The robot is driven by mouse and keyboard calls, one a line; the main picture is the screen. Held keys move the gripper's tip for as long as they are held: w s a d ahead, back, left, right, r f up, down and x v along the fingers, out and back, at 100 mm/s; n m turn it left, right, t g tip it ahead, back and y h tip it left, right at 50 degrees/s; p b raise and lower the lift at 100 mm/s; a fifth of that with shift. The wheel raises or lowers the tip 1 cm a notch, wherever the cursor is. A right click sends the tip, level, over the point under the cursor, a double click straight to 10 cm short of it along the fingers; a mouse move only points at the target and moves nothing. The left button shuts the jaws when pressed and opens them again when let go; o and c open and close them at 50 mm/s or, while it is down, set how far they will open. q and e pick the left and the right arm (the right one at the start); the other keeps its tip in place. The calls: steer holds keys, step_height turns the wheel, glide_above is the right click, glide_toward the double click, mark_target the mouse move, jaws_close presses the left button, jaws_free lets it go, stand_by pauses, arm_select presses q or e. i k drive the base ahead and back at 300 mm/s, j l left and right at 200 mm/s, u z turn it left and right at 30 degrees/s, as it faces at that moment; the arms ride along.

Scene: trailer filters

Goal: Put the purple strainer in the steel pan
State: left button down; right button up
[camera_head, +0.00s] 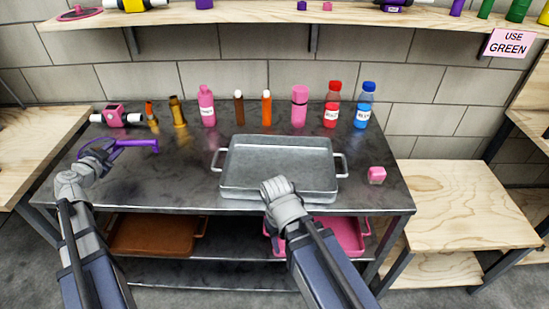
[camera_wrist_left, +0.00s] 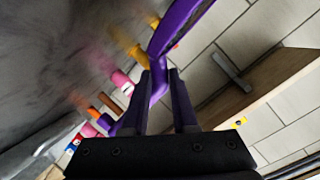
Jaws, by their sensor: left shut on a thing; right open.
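The purple strainer (camera_head: 126,144) is at the left end of the dark metal table, its handle pointing right. My left gripper (camera_head: 90,165) is at its round end in the head view. In the left wrist view the purple strainer (camera_wrist_left: 180,28) runs between the fingers of my left gripper (camera_wrist_left: 170,90), which is shut on it. The steel pan (camera_head: 278,180) lies in the middle of the table and looks empty. My right gripper (camera_head: 275,187) is over the pan's front edge; its fingers are hard to make out.
Several bottles, including pink (camera_head: 206,106), red (camera_head: 332,106) and blue (camera_head: 365,106), stand along the table's back. A small pink block (camera_head: 377,175) is right of the pan. Brown (camera_head: 150,236) and pink (camera_head: 345,236) trays are on the lower shelf. Table surface between strainer and pan is clear.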

mark_target(262, 184)
steer(key=l, duration=1.1)
steer(key=k+l, duration=0.1)
steer(key=l, duration=0.95)
